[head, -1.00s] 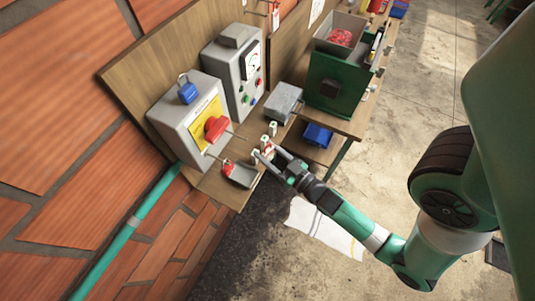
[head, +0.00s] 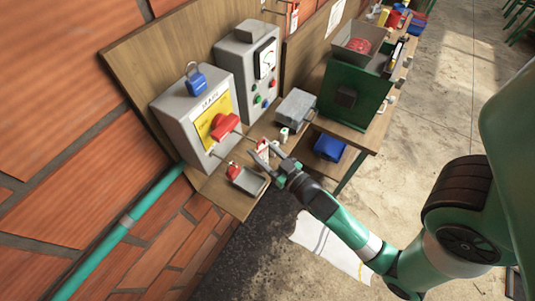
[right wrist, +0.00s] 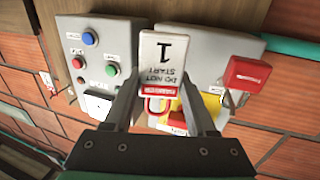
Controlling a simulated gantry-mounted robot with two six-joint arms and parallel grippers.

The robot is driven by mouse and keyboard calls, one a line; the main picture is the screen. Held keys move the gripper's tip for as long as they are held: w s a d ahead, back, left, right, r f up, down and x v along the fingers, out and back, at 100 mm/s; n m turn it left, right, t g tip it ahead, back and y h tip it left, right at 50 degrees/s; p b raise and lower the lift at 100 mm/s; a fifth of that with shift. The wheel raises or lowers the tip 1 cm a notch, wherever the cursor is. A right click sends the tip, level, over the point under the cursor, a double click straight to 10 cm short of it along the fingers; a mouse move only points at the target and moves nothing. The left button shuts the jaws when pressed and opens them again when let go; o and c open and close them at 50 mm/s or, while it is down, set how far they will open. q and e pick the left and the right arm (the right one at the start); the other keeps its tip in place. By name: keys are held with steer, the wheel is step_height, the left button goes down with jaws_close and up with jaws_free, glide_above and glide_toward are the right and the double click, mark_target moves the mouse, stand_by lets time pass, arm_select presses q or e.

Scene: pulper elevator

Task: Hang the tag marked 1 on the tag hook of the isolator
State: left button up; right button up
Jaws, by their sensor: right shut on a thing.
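My right gripper (head: 270,152) is shut on a white tag (right wrist: 160,65), which shows a black 1, a red band and upside-down lettering in the right wrist view. The held tag (head: 263,147) stands in front of the isolator, apart from it in the head view. The isolator (head: 172,113) is a grey box with a yellow plate and a red handle (head: 224,126). A blue padlock (head: 197,79) sits at its top. A thin rod juts out near the handle; I cannot tell whether it is the tag hook. My left gripper is out of view.
A small tray (head: 250,183) with a red item is below the isolator. A grey control panel (head: 236,62) stands to its right. A grey box (head: 296,106), small white pieces and a green machine (head: 345,95) are further right.

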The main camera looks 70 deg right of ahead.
steer(key=shift+w+d+f+b, duration=0.1)
steer(key=shift+w+d+b, duration=0.05)
steer(key=shift+w, duration=0.35)
steer(key=shift+w+d+f+b, duration=0.1)
steer(key=shift+w+b, duration=0.05)
steer(key=shift+w, duration=0.3)
steer(key=shift+w+d+f+b, duration=0.2)
steer(key=shift+w+f+b, duration=0.2)
steer(key=shift+w+b, duration=0.35)
steer(key=o, duration=1.4)
steer(key=shift+s, duration=0.1)
